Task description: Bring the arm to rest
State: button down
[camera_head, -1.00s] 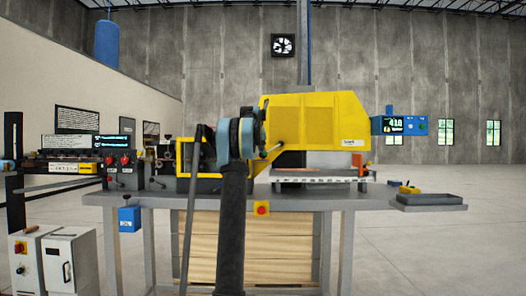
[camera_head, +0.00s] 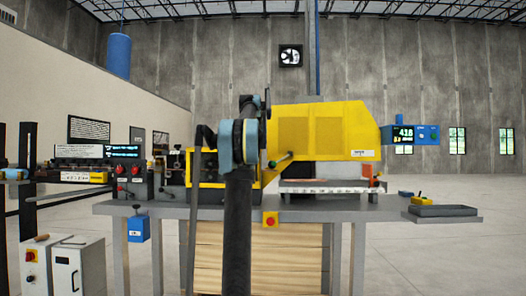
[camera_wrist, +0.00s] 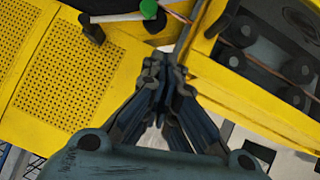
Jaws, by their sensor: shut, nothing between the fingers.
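My arm rises through the middle of the head view, in front of the yellow machine (camera_head: 325,128). My gripper is not clearly seen there, lost behind or among the arm links. In the wrist view my gripper (camera_wrist: 163,68) is shut and empty, its dark fingers together at the tips. The fingertips are in front of the yellow machine housing (camera_wrist: 75,85), between its perforated panel and a dark part with rollers (camera_wrist: 237,60). I cannot tell how far the tips are from it. A thin copper-coloured piece (camera_wrist: 179,15) shows just above the tips.
The grey bench (camera_head: 395,211) carries the machine, a control box with red knobs (camera_head: 128,180) and a grey tray (camera_head: 442,210). A white cabinet (camera_head: 80,270) stands at the lower left. The floor (camera_head: 470,260) at the right is open.

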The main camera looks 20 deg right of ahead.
jog(key=shift+s+a+r, duration=0.2)
jog(key=shift+s+a, duration=0.1)
jog(key=s+a+f+n+g+y, duration=0.2)
jog(key=s+a+f+y, duration=0.2)
jog(key=s+a+f, duration=1.9)
jog(key=s+a+f+g+y, duration=0.1)
jog(key=s+a+f, duration=0.4)
jog(key=s+f, duration=0.5)
jog(key=s+a+f+n+g+y, duration=0.1)
jog(key=s+a+f, duration=0.4)
jog(key=s+f, duration=0.6)
jog(key=s+a+f+n+g, duration=0.1)
jog(key=s+a+f+g, duration=0.1)
jog(key=s+a+f, duration=0.4)
jog(key=s+f, duration=0.4)
jog(key=f, duration=0.3)
jog(key=shift+s+y, duration=0.35)
jog(key=shift+y, duration=0.05)
